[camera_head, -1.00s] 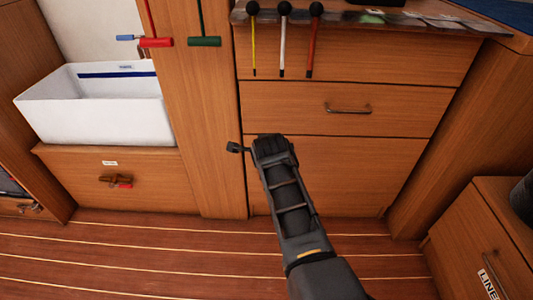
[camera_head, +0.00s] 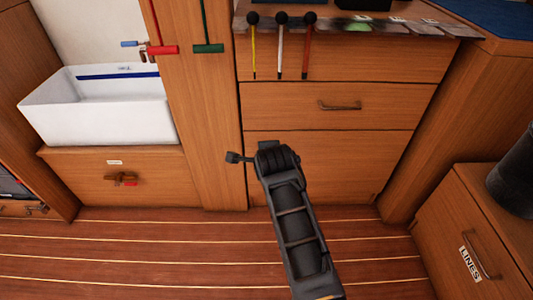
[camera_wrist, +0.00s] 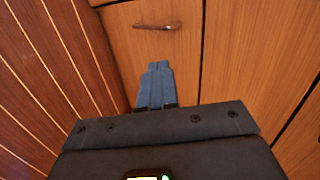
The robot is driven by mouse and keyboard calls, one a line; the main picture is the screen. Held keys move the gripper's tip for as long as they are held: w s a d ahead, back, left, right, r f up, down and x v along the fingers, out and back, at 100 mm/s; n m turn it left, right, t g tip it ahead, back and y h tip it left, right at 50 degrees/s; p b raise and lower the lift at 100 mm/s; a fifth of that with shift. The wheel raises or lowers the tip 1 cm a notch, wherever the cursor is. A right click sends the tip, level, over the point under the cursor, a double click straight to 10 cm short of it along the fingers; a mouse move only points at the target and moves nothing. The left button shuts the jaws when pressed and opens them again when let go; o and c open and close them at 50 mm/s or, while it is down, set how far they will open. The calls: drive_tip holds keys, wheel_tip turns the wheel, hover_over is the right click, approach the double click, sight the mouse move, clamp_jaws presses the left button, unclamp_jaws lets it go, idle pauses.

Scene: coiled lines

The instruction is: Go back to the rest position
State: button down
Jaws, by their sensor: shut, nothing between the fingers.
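My arm (camera_head: 297,225) reaches up from the bottom of the head view, in front of the wooden drawer cabinet. In that view the fingers are hidden behind the wrist. In the wrist view my gripper (camera_wrist: 156,70) has its blue-grey fingers together, shut and empty. A wooden front with a handle (camera_wrist: 157,26) shows beyond the fingertips, apart from them as far as I can tell.
A white bin (camera_head: 98,112) stands at the left. Red (camera_head: 164,50) and green (camera_head: 208,48) handles hang beside it. Several black-knobbed rods hang from the counter (camera_head: 345,20). A box labelled LINES (camera_head: 455,235) stands at right. The striped floor (camera_head: 150,255) is clear.

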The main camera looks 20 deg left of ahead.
drive_tip(key=shift+p+v, duration=0.35)
drive_tip(key=shift+v, duration=1.15)
drive_tip(key=s+d+f+n+t, duration=0.1)
drive_tip(key=s+d+f+n, duration=0.1)
drive_tip(key=s+d+f, duration=0.3)
drive_tip(key=s+d+f+n, duration=0.1)
drive_tip(key=s+d, duration=0.2)
drive_tip(key=d, duration=0.4)
drive_tip(key=s+d+f+n+t, duration=0.1)
drive_tip(key=s+d+f+n, duration=0.2)
drive_tip(key=d, duration=0.4)
drive_tip(key=s+d+r+n+t+h, duration=0.1)
drive_tip(key=s+d+n, duration=0.1)
drive_tip(key=s+d, duration=0.6)
drive_tip(key=s+d+r+n+t, duration=0.1)
drive_tip(key=s+d, duration=0.2)
drive_tip(key=s, duration=0.9)
drive_tip(key=s+d+r+n+t+h, duration=0.1)
drive_tip(key=s+d+r+n, duration=0.1)
drive_tip(key=s+r, duration=0.75)
drive_tip(key=s+d+r+n+t+h, duration=0.1)
drive_tip(key=s+d+r+n, duration=0.15)
drive_tip(key=s+r, duration=0.7)
wheel_tip(320, 180, up, 21)
drive_tip(key=p, duration=2)
drive_tip(key=shift+f, duration=0.2)
